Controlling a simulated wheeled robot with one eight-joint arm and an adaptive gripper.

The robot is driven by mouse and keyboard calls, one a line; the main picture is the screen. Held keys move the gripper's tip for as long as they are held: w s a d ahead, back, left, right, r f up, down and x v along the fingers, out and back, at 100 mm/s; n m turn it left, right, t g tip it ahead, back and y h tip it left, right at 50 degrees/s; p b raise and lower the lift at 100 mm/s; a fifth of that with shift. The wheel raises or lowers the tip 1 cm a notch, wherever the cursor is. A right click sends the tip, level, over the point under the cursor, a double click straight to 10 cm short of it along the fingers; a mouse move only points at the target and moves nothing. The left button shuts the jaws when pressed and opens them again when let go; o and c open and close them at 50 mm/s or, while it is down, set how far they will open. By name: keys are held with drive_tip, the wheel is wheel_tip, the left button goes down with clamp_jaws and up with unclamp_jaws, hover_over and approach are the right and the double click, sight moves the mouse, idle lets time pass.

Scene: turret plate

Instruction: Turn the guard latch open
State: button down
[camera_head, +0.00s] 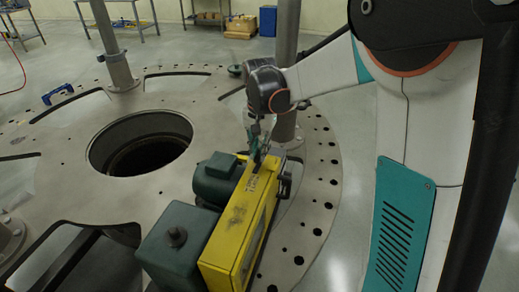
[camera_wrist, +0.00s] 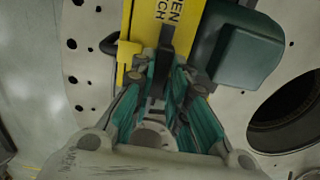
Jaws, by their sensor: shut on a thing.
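A yellow guard housing (camera_head: 238,225) with dark lettering stands on the round metal plate. My gripper (camera_head: 257,150) is at its far upper end, pointing down. In the wrist view, the teal-padded fingers (camera_wrist: 159,78) are closed at the end of the yellow housing (camera_wrist: 150,20), below its lettering. They are shut on a small grey part (camera_wrist: 159,60), which appears to be the guard latch. The fingers hide most of it, so its turn angle cannot be told.
Green motor-like blocks (camera_head: 175,245) sit left of the yellow housing. The round plate (camera_head: 60,150) has a large open hole (camera_head: 140,142) and upright posts (camera_head: 112,45). A blue clamp-like object (camera_head: 57,94) lies at the far left. Tables stand at the back.

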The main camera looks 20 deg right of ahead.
drive_tip(key=c, duration=1.6)
unclamp_jaws()
drive_tip(key=shift+o, duration=0.2)
wheel_tip(320, 180, up, 12)
drive_tip(key=s+f+n+t+b, duration=0.3)
drive_tip(key=s+f+b, duration=0.3)
drive_tip(key=s, duration=0.5)
drive_tip(key=s+f+n+t+b, duration=0.4)
drive_tip(key=s+f+b, duration=0.2)
drive_tip(key=s+f, duration=0.3)
drive_tip(key=s, duration=0.3)
drive_tip(key=shift+f, duration=0.35)
